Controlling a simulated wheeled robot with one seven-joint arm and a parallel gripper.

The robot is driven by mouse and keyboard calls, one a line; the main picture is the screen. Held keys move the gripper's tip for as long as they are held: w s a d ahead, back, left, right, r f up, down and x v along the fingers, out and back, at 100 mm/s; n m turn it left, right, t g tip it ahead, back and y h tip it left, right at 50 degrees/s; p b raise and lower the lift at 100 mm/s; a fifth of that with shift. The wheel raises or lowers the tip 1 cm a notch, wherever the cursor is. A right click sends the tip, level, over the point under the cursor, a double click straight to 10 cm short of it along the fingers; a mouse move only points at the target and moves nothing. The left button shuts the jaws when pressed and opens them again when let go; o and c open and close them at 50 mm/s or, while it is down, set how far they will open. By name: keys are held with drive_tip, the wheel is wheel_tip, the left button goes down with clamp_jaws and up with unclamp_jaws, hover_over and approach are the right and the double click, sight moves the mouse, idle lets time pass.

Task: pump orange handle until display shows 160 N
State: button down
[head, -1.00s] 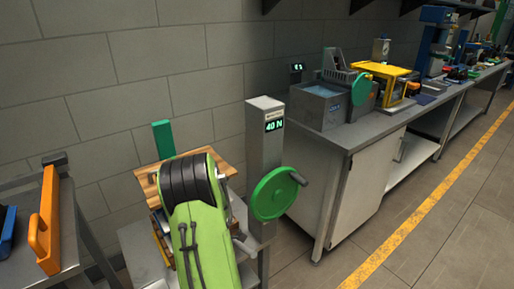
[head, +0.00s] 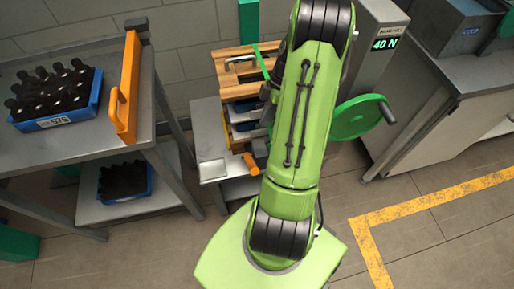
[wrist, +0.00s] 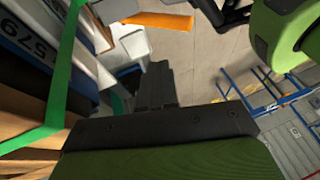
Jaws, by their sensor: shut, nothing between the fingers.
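The orange handle (head: 250,164) is a short bar at the low front of the bench unit, left of my green arm in the head view. An orange bar, apparently the same handle, shows in the wrist view (wrist: 160,20), apart from and beyond my fingers. My gripper (wrist: 157,85) is shut and empty in the wrist view. In the head view my arm hides most of it.
A green handwheel (head: 358,118) is right of my arm. A wooden top (head: 232,72) with blue bins below is left of it, with a green strap (wrist: 66,75) close to the fingers. A table with an orange panel (head: 126,85) and bottle crate (head: 60,118) stands left.

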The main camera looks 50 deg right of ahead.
drive_tip(key=b, duration=0.3)
approach(252, 163)
wheel_tip(252, 163, down, 3)
drive_tip(key=w, duration=0.2)
drive_tip(key=shift+s+a+f+b, duration=0.2)
drive_tip(key=shift+s+a+f, duration=0.2)
drive_tip(key=shift+a, duration=0.15)
drive_tip(key=shift+s+a+f+b, duration=0.2)
drive_tip(key=shift+s+a+f, duration=0.15)
drive_tip(key=shift+a, duration=0.2)
drive_tip(key=shift+s+a+f, duration=0.25)
drive_tip(key=shift+a+f, duration=0.05)
drive_tip(key=shift+a, duration=0.05)
